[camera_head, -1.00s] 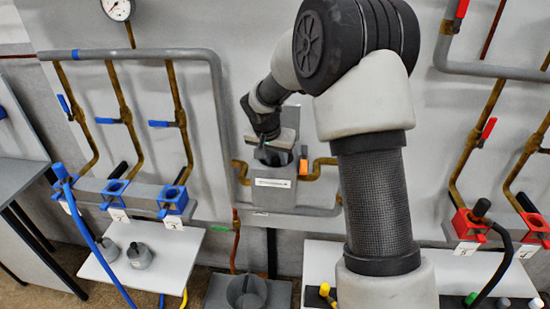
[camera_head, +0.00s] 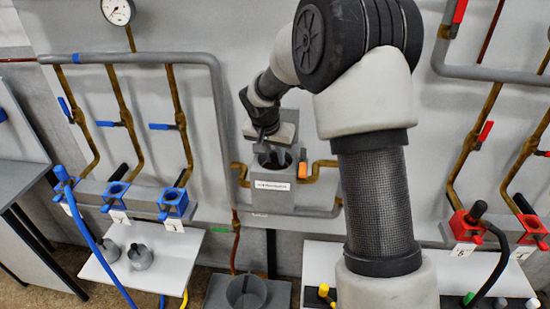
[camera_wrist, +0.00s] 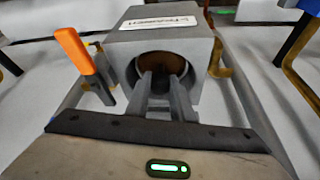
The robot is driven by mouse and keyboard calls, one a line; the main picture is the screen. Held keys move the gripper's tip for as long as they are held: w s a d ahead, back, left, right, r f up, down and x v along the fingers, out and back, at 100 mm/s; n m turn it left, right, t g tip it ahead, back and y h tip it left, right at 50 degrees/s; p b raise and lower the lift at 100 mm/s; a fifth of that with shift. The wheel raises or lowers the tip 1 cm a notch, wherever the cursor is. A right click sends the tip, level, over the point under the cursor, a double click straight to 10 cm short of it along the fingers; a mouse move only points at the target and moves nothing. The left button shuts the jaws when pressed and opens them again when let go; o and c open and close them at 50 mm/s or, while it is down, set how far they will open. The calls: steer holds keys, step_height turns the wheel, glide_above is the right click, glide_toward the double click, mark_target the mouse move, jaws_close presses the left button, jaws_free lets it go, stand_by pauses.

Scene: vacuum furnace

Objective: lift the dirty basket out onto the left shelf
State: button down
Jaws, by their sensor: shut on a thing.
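The grey furnace block (camera_head: 270,198) with a white label stands upright on the wall panel, its round opening facing up. My gripper (camera_head: 272,150) is over this opening, fingers pointing down. In the wrist view, my gripper (camera_wrist: 162,85) reaches into the round opening and is shut. A brownish, rust-coloured surface (camera_wrist: 158,63) shows inside, and I take it for the dirty basket; most of it is hidden by the fingers and the rim. The left shelf (camera_head: 110,277) is white, at the lower left, with two small grey cups (camera_head: 140,256) on it.
An orange handle (camera_head: 303,170) stands close at the block's right side; it also shows in the wrist view (camera_wrist: 73,50). A larger grey cup (camera_head: 246,291) sits on a grey stand below. Blue valve fittings (camera_head: 173,203) and a blue rod rise above the left shelf.

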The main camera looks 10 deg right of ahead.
step_height(320, 180, up, 15)
steer(key=p, duration=0.8)
stand_by(1.5)
steer(key=shift+f, duration=0.15)
